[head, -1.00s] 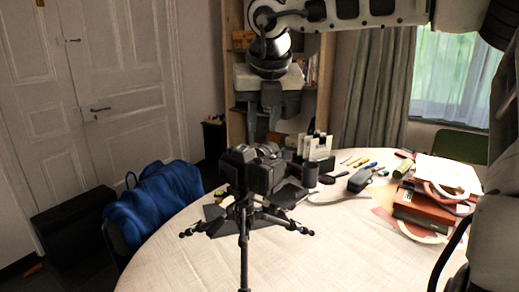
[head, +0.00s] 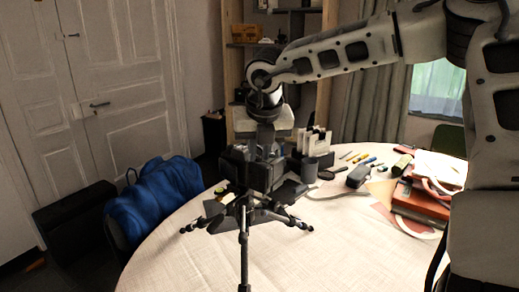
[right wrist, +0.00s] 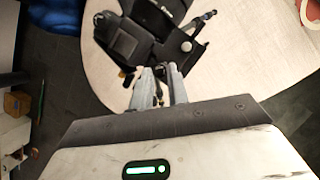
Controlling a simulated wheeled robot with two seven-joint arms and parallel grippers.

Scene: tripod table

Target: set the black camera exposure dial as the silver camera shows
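A black camera (head: 240,170) sits on a small tripod (head: 244,220) at the table's near left. It also shows in the right wrist view (right wrist: 128,44), at the top middle. My right gripper (head: 265,150) points down over the camera's top and hides part of it. In the right wrist view its two fingers (right wrist: 160,70) stand a little apart, with their tips at the camera's edge. I cannot tell whether they touch it. The exposure dial and its setting are too small or hidden to read. I cannot make out a silver camera. My left gripper is not in view.
The round table (head: 330,245) has clear room at the front. Books (head: 420,200) lie at the right, with pens (head: 357,157) and a dark case (head: 360,175) behind the camera. A blue cloth (head: 155,200) hangs over a chair at the left.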

